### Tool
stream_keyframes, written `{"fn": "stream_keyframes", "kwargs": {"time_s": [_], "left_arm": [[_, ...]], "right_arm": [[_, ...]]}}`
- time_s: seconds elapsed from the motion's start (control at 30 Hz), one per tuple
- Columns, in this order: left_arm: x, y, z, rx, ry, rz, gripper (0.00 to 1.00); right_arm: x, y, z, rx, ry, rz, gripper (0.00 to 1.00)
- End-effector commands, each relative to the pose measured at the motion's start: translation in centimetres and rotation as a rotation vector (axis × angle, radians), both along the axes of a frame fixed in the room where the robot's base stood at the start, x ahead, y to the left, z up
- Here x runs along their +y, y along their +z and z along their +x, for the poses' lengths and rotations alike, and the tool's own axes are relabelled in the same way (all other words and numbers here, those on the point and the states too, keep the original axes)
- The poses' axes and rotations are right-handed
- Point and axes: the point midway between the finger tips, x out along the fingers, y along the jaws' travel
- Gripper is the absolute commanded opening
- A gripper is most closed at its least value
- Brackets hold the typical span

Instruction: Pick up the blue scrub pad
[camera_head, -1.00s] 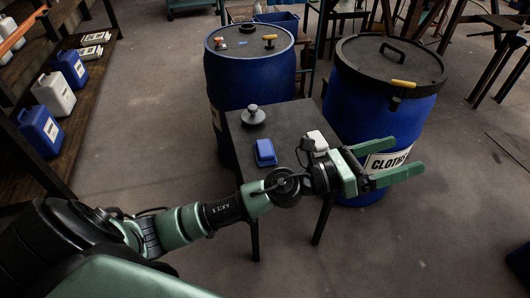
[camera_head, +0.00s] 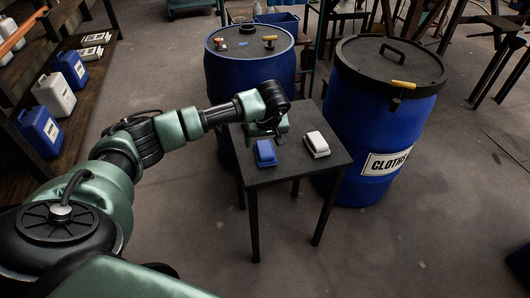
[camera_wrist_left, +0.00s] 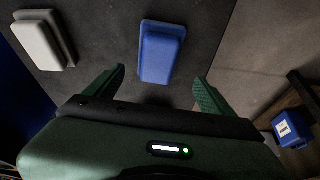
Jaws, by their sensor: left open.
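The blue scrub pad (camera_head: 265,153) lies on a small dark table (camera_head: 288,168), near its left edge. My left gripper (camera_head: 277,136) is above the table, just behind the pad in the head view, with its fingers mostly hidden by the wrist. In the left wrist view the gripper (camera_wrist_left: 160,88) is open and empty. The blue pad (camera_wrist_left: 162,52) shows ahead of and between its two green fingers, apart from both. My right gripper is not in view.
A white block (camera_head: 316,145) lies on the table right of the pad; it also shows in the wrist view (camera_wrist_left: 44,40). A blue drum (camera_head: 384,120) labelled CLOTHS stands right of the table, another drum (camera_head: 250,75) behind. Shelves with jugs (camera_head: 40,130) are at left.

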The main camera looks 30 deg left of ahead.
Motion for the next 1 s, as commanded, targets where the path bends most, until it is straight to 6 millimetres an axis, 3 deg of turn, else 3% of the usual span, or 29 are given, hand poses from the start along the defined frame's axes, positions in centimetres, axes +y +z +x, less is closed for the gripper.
{"fn": "stream_keyframes", "kwargs": {"time_s": [0.33,0.67,0.77,0.9,0.93,1.0], "left_arm": [[0.3,-4.8,0.9,0.0,0.0,-0.006,0.85],[0.6,-5.7,1.2,-0.002,-0.002,-0.005,0.85],[0.6,-5.6,1.2,-0.003,-0.001,-0.006,0.62],[0.6,-5.6,1.2,-0.003,-0.001,-0.006,0.23],[0.6,-5.6,1.2,-0.003,-0.001,-0.006,0.18],[0.6,-5.6,1.2,-0.003,-0.001,-0.006,0.18]], "right_arm": [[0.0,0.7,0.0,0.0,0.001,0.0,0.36],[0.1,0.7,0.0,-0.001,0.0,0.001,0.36],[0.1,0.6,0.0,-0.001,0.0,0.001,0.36],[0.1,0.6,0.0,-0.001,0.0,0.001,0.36],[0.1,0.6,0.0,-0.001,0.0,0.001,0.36],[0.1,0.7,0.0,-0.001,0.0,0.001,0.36]]}}
